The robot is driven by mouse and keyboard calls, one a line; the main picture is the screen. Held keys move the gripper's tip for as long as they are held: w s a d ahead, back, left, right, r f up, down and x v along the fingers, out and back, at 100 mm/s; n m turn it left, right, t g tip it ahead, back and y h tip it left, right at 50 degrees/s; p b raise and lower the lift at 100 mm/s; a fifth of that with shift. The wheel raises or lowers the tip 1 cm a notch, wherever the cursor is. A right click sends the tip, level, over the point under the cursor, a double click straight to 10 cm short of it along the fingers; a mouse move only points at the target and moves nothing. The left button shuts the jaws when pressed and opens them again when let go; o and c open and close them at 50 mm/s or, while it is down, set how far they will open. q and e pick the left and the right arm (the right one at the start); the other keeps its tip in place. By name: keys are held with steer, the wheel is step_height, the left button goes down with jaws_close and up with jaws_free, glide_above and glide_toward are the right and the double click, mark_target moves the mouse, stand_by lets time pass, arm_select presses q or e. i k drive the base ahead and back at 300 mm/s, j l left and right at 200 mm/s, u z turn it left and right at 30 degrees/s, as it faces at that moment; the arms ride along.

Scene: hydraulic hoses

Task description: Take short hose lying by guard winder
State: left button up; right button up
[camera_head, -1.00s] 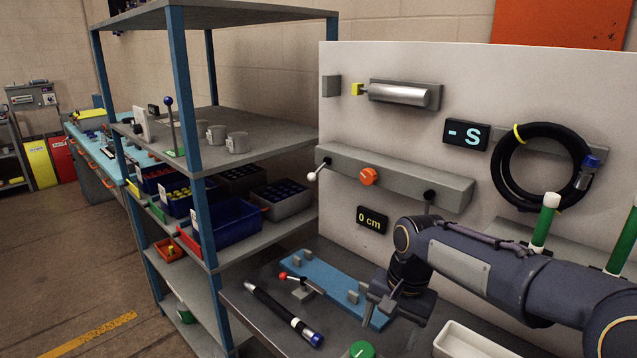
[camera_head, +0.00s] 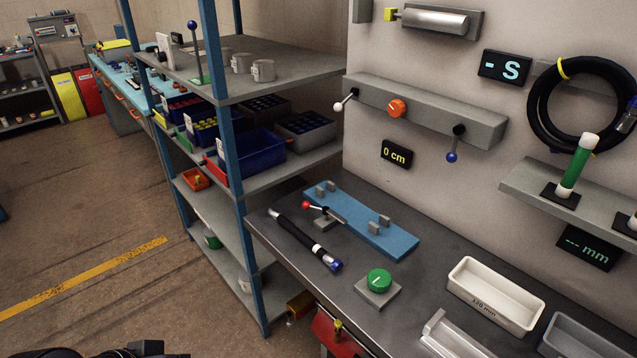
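The short black hose (camera_head: 296,236) lies on the dark bench at its left side. It has a white band and a blue-and-metal fitting at its near end. It lies next to a blue plate (camera_head: 384,236) with grey blocks and a red-knobbed lever (camera_head: 322,210); which fixture is the guard winder I cannot tell for sure. A dark part, probably my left gripper (camera_head: 146,349), just shows at the bottom left edge, far from the hose; its fingers cannot be made out. My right gripper is out of view. Nothing touches the hose.
A green knob on a grey base (camera_head: 378,287) and a white tray (camera_head: 496,296) stand nearer on the bench. A wall bar with an orange knob (camera_head: 397,108) is above. A blue-posted shelf (camera_head: 232,150) with bins borders the bench's left. A coiled hose (camera_head: 540,118) hangs at right.

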mark_target(336, 265)
steer(key=i+j+u, duration=0.25)
steer(key=j, duration=0.15)
steer(key=i+j+u, duration=0.25)
steer(key=j, duration=0.15)
steer(key=i+l+u, duration=0.25)
